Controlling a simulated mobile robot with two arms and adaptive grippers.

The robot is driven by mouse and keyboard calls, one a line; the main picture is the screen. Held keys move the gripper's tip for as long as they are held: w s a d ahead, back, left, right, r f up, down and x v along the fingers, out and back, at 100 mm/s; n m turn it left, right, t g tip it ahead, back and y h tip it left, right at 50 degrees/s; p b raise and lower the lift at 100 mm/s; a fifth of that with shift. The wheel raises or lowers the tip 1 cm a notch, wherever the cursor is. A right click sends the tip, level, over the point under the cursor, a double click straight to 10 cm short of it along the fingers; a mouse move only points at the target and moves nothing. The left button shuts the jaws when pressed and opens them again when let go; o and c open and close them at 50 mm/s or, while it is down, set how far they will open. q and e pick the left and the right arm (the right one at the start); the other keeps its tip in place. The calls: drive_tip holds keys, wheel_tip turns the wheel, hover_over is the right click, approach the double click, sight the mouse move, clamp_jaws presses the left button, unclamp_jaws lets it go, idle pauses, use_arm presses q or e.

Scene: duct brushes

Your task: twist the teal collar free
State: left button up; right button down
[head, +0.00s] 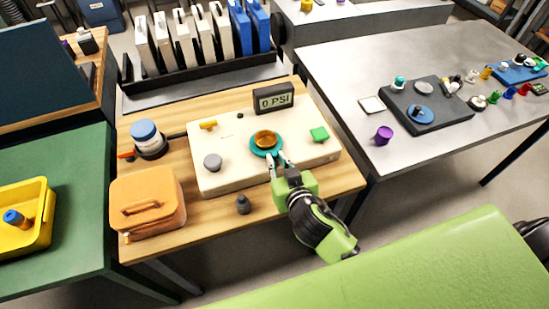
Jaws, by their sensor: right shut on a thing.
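The teal collar (261,152) is a ring around the base of an amber round part (265,138) on the cream panel (225,177). My right gripper (280,161), green with dark joints, reaches in from the lower right. Its fingertips are shut on the near right edge of the teal collar. The collar sits on the panel around the amber part; I cannot tell whether it is loose. The fingers hide a small part of its near edge. My left gripper is not in view.
A display (273,97) reading 0 PSI stands behind. An orange case (147,201), a blue-lidded jar (146,135) and a dark weight-like piece (243,204) are nearby.

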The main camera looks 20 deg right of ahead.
sight(294, 148)
drive_tip(key=n+y, duration=0.1)
drive_tip(key=d+y+p, duration=0.1)
drive_tip(key=d+n+y+p, duration=0.1)
drive_tip(key=shift+w+d+r+n+g, duration=0.15)
drive_tip(key=shift+w+r+n+g, duration=0.05)
drive_tip(key=shift+r+n+g, duration=0.1)
drive_tip(key=shift+w+d+f+n+y+p, duration=0.1)
drive_tip(key=shift+w+d+n+y+p, duration=0.05)
drive_tip(key=shift+d+n+y+p, duration=0.35)
drive_tip(key=shift+w+d+f+n+g+y, duration=0.1)
drive_tip(key=shift+w+d+n+g+y, duration=0.25)
drive_tip(key=shift+n+y, duration=0.4)
drive_tip(key=shift+w+d+n+g+y, duration=0.35)
drive_tip(key=shift+d+n+g+y, duration=0.1)
drive_tip(key=shift+n+y, duration=0.3)
drive_tip(key=shift+w+d+n+g+y, duration=0.35)
drive_tip(key=shift+n+y, duration=0.25)
drive_tip(key=shift+y, duration=0.2)
drive_tip(key=shift+w+d+f+n+g+y+b, duration=0.1)
drive_tip(key=shift+w+d+n+g+y+b, duration=0.2)
drive_tip(key=shift+n+g+y, duration=0.3)
drive_tip(key=shift+w+d+r+n+g+y+b, duration=0.15)
drive_tip(key=shift+w+n+g+y, duration=0.25)
drive_tip(key=shift+n+g, duration=0.35)
drive_tip(key=shift+w+d+f+n+g+y+b, duration=0.15)
drive_tip(key=shift+w+n+g+y+b, duration=0.15)
drive_tip(key=shift+n+g+y, duration=0.35)
drive_tip(key=c, duration=2)
unclamp_jaws()
drive_tip(key=shift+w+a, duration=0.1)
